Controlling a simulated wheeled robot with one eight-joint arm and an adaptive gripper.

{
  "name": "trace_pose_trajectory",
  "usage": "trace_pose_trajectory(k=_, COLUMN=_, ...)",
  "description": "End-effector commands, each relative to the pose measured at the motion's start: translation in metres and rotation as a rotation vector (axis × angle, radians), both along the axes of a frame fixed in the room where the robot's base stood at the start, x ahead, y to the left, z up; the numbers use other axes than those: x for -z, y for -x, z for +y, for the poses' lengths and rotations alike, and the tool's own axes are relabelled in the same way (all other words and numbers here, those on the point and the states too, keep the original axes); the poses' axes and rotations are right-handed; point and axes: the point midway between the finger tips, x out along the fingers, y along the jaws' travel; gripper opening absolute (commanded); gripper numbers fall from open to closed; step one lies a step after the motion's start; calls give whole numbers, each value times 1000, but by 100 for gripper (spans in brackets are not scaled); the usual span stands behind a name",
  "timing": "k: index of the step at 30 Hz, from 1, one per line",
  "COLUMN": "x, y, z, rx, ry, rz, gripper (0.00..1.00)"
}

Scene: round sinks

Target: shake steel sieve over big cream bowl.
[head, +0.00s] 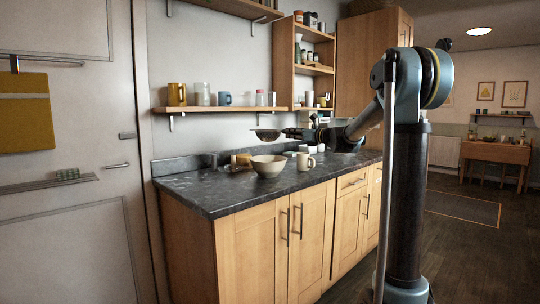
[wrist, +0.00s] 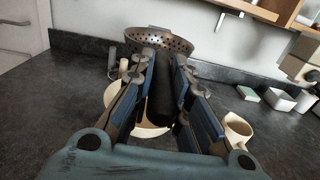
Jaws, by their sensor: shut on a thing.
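The steel sieve (head: 268,134) is held level above the big cream bowl (head: 268,168), apart from it. My gripper (head: 288,131) is to the right of the sieve and shut on its handle. In the wrist view the dark handle runs between the fingers of my gripper (wrist: 165,65), and the perforated sieve (wrist: 160,39) is beyond the fingertips. The bowl (wrist: 110,94) shows below in that view, largely hidden by the fingers and handle. The bowl stands upright on the dark counter. What the sieve holds cannot be seen.
A cream mug (head: 304,162) stands right of the bowl on the counter (head: 207,195). A yellowish object (head: 241,159) is behind the bowl at the left. Small boxes (wrist: 278,100) stand near the wall. A shelf (head: 220,109) with cups hangs behind the sieve. The counter's left front is clear.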

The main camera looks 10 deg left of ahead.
Motion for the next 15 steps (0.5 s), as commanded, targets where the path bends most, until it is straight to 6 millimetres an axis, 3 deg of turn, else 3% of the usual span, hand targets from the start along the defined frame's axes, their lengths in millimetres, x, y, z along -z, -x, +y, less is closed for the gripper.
trace_pose_trajectory(k=2, x=-4, y=0, z=0, rx=0, ry=1, rz=0, gripper=0)
trace_pose_trajectory(k=6, x=38, y=0, z=0, rx=0, ry=0, rz=0, gripper=0)
trace_pose_trajectory(k=7, x=41, y=0, z=0, rx=0, ry=0, rz=0, gripper=0)
trace_pose_trajectory(k=9, x=33, y=1, z=0, rx=0, ry=0, rz=0, gripper=0)
trace_pose_trajectory(k=12, x=-1, y=1, z=0, rx=0, ry=0, rz=0, gripper=0)
trace_pose_trajectory(k=15, x=0, y=-1, z=0, rx=0, ry=1, rz=0, gripper=0)
